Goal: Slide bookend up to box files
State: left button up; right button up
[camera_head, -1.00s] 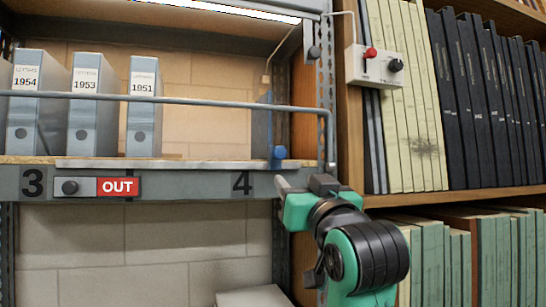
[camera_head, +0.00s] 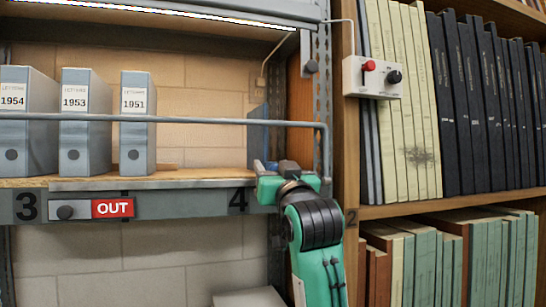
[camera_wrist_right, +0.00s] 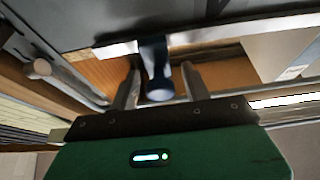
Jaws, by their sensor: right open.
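The blue bookend (camera_head: 258,137) stands upright at the right end of the shelf (camera_head: 200,178), behind the rail. The box files 1954 (camera_head: 28,110), 1953 (camera_head: 85,115) and 1951 (camera_head: 138,115) stand upright at the left, with a wide gap between 1951 and the bookend. My right gripper (camera_head: 272,166) is at the shelf's front edge, in front of the bookend's base and hiding part of it. In the right wrist view, the open fingers (camera_wrist_right: 160,86) lie either side of a blue knobbed part of the bookend (camera_wrist_right: 158,72). I cannot tell whether they touch it. My left gripper is not in view.
A grey rail (camera_head: 200,121) runs across the shelf front, above my right gripper. A red OUT sign (camera_head: 112,208) is on the shelf edge. A metal upright and a full wooden bookcase (camera_head: 350,140) stand close at the right. The shelf between file 1951 and the bookend is mostly clear.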

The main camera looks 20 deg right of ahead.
jog(key=shift+w+r, duration=0.15)
jog(key=shift+w, duration=0.25)
grip_shut()
